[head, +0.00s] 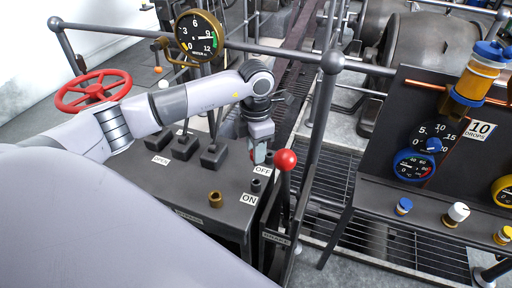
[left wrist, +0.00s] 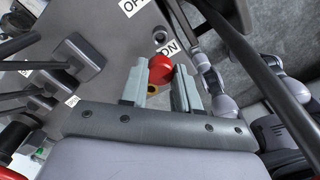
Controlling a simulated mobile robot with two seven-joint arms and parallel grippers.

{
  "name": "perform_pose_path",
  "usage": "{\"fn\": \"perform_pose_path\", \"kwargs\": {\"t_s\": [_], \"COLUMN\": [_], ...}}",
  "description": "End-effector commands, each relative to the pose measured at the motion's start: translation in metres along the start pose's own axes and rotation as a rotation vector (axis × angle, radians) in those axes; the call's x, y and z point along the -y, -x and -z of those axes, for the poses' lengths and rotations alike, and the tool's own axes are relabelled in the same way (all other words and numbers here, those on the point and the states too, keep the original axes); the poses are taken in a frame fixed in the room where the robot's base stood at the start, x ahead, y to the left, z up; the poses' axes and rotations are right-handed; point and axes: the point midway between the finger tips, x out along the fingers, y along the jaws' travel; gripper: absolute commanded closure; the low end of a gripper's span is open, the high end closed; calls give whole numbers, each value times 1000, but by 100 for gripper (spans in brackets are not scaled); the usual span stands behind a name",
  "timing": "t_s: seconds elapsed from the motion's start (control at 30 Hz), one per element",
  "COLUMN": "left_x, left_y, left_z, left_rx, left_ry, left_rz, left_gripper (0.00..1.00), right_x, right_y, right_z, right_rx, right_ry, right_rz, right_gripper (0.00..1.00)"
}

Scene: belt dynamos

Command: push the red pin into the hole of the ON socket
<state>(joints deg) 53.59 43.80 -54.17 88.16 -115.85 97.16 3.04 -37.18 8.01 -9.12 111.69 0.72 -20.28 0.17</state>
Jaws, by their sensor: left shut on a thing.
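My left gripper (head: 261,154) hangs over the dark control panel, close to the OFF label, in the head view. In the left wrist view its two fingers (left wrist: 160,92) are shut on the red pin (left wrist: 160,69), whose round red head shows between them. The fingers mostly hide the pin in the head view. The ON socket (head: 256,185) is a small dark cylinder beside the ON label; it also shows in the left wrist view (left wrist: 160,34). The pin is apart from this socket. My right gripper is not in view.
A red-knobbed brake lever (head: 286,160) stands just right of my gripper. A brass socket (head: 215,199) and several dark levers (head: 185,146) rise from the panel (head: 165,180). A red handwheel (head: 93,90) and a gauge (head: 199,37) are behind. A metal post (head: 325,115) stands right.

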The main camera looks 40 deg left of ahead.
Motion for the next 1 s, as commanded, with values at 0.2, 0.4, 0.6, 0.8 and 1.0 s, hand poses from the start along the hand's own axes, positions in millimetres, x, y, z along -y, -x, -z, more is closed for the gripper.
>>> {"fn": "perform_pose_path", "kwargs": {"t_s": [0.2, 0.4, 0.6, 0.8, 1.0], "left_x": [0, 0, 0, 0, 0], "left_y": [-1, -13, -32, -50, -58], "left_z": [0, 0, 0, 0, 0], "left_rx": [0, -1, -1, 0, 0], "left_ry": [0, 0, 0, 1, 1], "left_rz": [-1, 0, 0, 0, 0], "left_gripper": [100, 100, 100, 100, 100], "right_x": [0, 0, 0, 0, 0], "right_y": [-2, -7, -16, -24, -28], "right_z": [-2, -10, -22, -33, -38], "right_rx": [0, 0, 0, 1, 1], "right_ry": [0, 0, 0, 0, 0], "right_rz": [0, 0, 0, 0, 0], "right_gripper": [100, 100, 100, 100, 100]}}
